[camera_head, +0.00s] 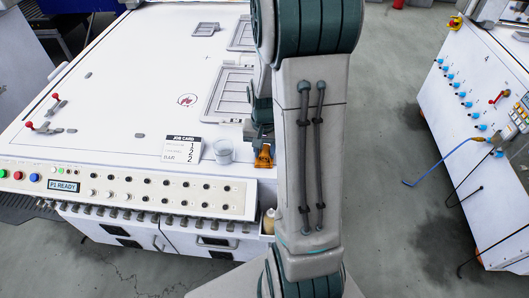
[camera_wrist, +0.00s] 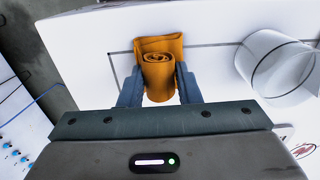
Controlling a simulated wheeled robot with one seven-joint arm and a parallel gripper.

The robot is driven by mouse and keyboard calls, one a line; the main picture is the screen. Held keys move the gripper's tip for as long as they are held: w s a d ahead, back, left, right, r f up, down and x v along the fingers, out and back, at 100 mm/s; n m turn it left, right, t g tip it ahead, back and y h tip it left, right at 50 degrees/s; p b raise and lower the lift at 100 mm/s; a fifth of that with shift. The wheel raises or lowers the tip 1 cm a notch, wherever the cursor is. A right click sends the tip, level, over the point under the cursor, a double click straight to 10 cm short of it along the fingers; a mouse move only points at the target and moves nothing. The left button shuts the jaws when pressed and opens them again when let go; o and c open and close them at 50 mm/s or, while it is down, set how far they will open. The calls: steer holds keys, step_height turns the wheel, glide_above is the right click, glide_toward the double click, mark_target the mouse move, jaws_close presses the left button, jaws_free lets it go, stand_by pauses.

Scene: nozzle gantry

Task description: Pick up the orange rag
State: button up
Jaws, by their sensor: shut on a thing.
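The orange rag (camera_wrist: 160,68) is a rolled, folded cloth between the two blue-grey fingers of my gripper (camera_wrist: 158,88) in the wrist view. The fingers press on its left and right sides, so my gripper is shut on it. In the head view the rag (camera_head: 263,157) shows just below my gripper (camera_head: 262,140), near the front edge of the white machine top. My arm hides part of the area to its right. I cannot tell whether the rag touches the surface.
A clear cup (camera_head: 223,152) stands close to the left of the rag; it also shows in the wrist view (camera_wrist: 278,68). A job card (camera_head: 183,149) stands left of the cup. A control panel (camera_head: 130,192) runs along the front edge. A second machine (camera_head: 480,120) stands at right.

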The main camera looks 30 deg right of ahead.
mark_target(264, 149)
steer(key=shift+r, duration=0.1)
steer(key=shift+w+r, duration=0.1)
steer(key=shift+r, duration=0.5)
step_height(264, 149, up, 2)
steer(key=shift+r, duration=0.2)
steer(key=a+r+b, duration=0.1)
steer(key=a+r, duration=0.2)
steer(key=a, duration=0.3)
steer(key=s+a+r, duration=0.1)
steer(key=a+r, duration=0.3)
steer(key=a, duration=0.1)
steer(key=shift+s+a+b, duration=0.2)
steer(key=shift+a+b, duration=0.15)
steer(key=shift+o, duration=0.4)
